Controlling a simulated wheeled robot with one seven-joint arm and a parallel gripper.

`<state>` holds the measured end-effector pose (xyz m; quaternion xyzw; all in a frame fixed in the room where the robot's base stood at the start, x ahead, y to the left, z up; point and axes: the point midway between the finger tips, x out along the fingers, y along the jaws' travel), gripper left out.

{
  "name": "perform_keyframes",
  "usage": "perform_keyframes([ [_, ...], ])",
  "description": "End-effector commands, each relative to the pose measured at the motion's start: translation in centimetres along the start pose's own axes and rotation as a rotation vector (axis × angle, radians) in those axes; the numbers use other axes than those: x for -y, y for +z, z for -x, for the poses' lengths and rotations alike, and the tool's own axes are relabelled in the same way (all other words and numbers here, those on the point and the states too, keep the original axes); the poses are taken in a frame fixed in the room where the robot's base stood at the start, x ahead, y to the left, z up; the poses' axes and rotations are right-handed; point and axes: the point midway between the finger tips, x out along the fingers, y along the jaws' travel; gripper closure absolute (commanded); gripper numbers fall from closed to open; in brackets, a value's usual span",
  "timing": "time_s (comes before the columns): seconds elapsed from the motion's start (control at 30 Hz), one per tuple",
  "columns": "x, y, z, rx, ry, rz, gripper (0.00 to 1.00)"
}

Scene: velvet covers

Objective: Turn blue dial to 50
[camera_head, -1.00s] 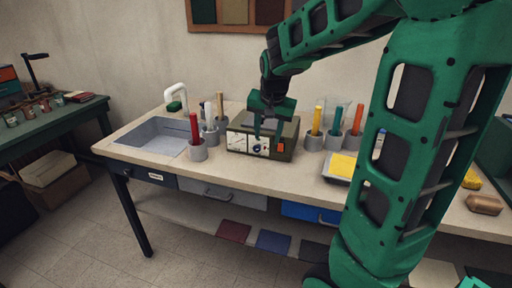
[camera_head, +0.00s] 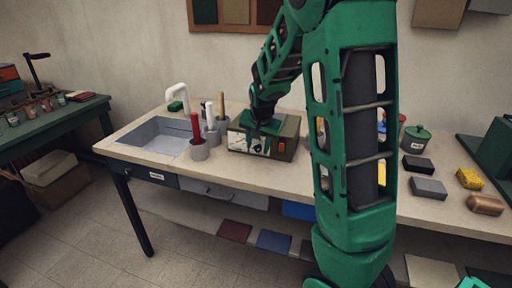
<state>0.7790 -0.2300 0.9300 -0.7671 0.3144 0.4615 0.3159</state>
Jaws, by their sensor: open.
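An olive-green box (camera_head: 288,133) with a pale front panel (camera_head: 237,141) stands on the bench. Dials sit on that panel, but they are too small here to read, and the blue dial and its setting cannot be made out. A small orange-red part (camera_head: 281,147) is on the right of the box's front. My gripper (camera_head: 262,142) is in front of the panel, pointing down, with its fingers over the panel's right part. It is open and holds nothing visible. Whether a finger touches a dial cannot be told.
Left of the box are a holder with a red-handled tool (camera_head: 196,128), other holders and a sink (camera_head: 158,137). My arm hides the bench right of the box. Further right are a green-lidded pot (camera_head: 416,138), a grey block (camera_head: 428,188) and sponges.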

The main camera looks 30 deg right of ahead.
Motion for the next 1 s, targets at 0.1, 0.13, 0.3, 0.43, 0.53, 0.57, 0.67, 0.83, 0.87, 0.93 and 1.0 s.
perform_keyframes([
  [0.1,-0.02,-0.01,-0.41,0.0,0.0,0.0,0.58],
  [0.13,-0.01,-0.01,-0.44,0.0,0.0,0.0,0.58],
  [0.3,0.0,-0.01,-0.44,0.0,0.0,0.0,0.58],
  [0.43,0.0,0.0,-0.43,0.0,0.0,0.0,0.77],
  [0.53,0.02,0.0,-0.42,0.0,-0.001,0.0,1.0],
  [0.57,0.03,0.0,-0.42,0.0,-0.001,0.0,1.0],
  [0.67,0.06,0.0,-0.41,0.0,-0.001,0.001,0.99],
  [0.83,0.23,0.02,-0.39,0.0,0.017,0.011,0.99],
  [0.87,0.27,0.0,-0.39,0.0,0.024,0.014,0.99],
  [0.93,0.39,0.02,-0.4,0.0,0.047,0.025,0.99],
  [1.0,0.54,0.04,-0.43,0.0,0.078,0.038,0.99],
])
